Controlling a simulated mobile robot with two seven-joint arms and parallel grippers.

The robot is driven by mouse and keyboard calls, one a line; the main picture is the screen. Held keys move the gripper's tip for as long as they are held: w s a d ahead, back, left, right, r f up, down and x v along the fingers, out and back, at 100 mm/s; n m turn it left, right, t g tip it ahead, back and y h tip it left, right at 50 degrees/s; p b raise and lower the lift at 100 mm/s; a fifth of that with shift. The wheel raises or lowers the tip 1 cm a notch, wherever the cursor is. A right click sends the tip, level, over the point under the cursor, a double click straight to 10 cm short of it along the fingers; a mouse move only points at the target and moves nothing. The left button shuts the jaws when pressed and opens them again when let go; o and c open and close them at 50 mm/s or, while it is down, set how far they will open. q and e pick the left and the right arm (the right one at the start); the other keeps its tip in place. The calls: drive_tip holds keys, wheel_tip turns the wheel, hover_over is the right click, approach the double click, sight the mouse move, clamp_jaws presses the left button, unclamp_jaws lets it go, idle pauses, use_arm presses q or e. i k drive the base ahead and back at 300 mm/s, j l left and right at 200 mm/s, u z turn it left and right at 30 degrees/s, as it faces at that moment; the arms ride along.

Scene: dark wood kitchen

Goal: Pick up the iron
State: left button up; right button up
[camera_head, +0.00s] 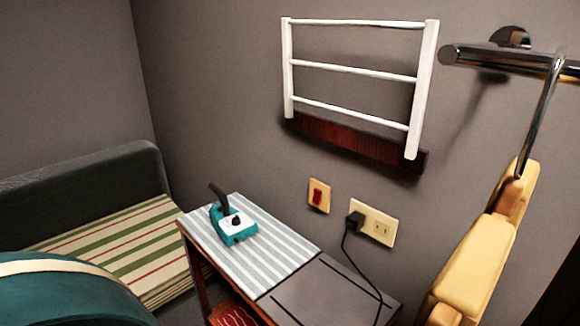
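The iron (235,228) is a small teal appliance with a white top part and a dark grey handle rising at its left. It sits on the blue-and-white striped top (270,255) of a small wooden table, near the far left part of that top. Nothing touches it from above. Neither of my grippers shows in this view.
A dark panel (325,295) adjoins the striped top at right. A plug with a black cord (356,255) sits in the wall outlet (380,228), beside a red switch (317,195). A striped cushioned seat (120,250) is left. Yellow items (475,270) hang at right below a chrome rod.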

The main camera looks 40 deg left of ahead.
sight(230, 234)
drive_tip(key=j+u, duration=0.4)
drive_tip(key=k+j+u, duration=0.1)
drive_tip(key=j+u, duration=0.65)
drive_tip(key=i+j, duration=0.45)
drive_tip(key=i+j+z, duration=0.25)
drive_tip(key=j+z, duration=0.2)
drive_tip(key=i+j+z, duration=0.1)
drive_tip(key=j+z, duration=0.15)
drive_tip(key=j, duration=0.2)
